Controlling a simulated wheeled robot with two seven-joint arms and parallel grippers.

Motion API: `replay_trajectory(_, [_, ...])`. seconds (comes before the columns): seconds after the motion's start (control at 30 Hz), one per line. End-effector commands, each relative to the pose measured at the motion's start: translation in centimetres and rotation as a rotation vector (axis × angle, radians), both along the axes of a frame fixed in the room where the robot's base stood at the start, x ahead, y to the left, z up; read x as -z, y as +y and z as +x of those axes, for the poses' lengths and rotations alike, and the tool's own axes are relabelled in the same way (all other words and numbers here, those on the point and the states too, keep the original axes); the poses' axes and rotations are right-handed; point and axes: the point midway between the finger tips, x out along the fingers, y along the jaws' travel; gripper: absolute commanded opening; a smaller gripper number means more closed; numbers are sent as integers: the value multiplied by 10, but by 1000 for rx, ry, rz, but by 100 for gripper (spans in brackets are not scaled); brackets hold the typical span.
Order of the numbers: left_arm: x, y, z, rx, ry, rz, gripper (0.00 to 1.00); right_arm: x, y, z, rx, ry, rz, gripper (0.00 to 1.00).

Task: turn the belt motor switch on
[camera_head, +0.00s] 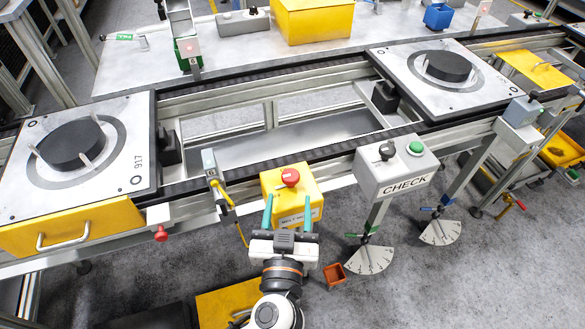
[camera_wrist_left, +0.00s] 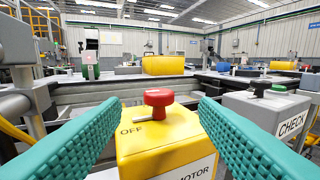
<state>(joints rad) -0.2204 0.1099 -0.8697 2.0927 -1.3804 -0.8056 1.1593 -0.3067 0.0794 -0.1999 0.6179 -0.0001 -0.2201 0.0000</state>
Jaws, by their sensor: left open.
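The belt motor switch is a red knob (camera_head: 290,177) on top of a yellow box (camera_head: 297,208). In the left wrist view the red knob (camera_wrist_left: 158,98) stands above the yellow box (camera_wrist_left: 165,140), with "OFF" printed to its left and "MOTOR" on the front label. My left gripper (camera_head: 286,213) is open, with its teal fingers in front of and around the box's near side. In the left wrist view the fingers flank the knob, apart from it, with nothing between them but the view of the box and knob. My right gripper does not show.
A grey CHECK box (camera_head: 397,175) with a black knob and green button stands just right of the yellow box. The conveyor rail (camera_head: 330,150) runs behind, carrying a left pallet (camera_head: 118,175) and a right pallet (camera_head: 480,97). A yellow cable (camera_head: 228,200) hangs left of the switch.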

Motion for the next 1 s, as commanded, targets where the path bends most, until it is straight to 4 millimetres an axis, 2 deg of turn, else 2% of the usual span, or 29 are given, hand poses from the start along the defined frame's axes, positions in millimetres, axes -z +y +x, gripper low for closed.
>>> replay_trajectory(0.03, [-5,-1,12,0,-3,3,55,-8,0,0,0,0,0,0])
replay_trajectory(0.2, [-4,-3,46,-1,-2,4,55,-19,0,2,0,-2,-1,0])
replay_trajectory(0.4, [-2,-5,71,0,0,2,55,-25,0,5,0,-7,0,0])
replay_trajectory(0.53, [-1,-6,77,0,1,1,55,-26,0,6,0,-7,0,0])
replay_trajectory(0.8, [1,-6,78,0,2,0,55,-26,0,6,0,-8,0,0])
replay_trajectory(0.87, [1,-6,78,0,2,1,47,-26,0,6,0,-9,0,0])
replay_trajectory(1.0, [0,-6,78,0,2,1,24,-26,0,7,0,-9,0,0])
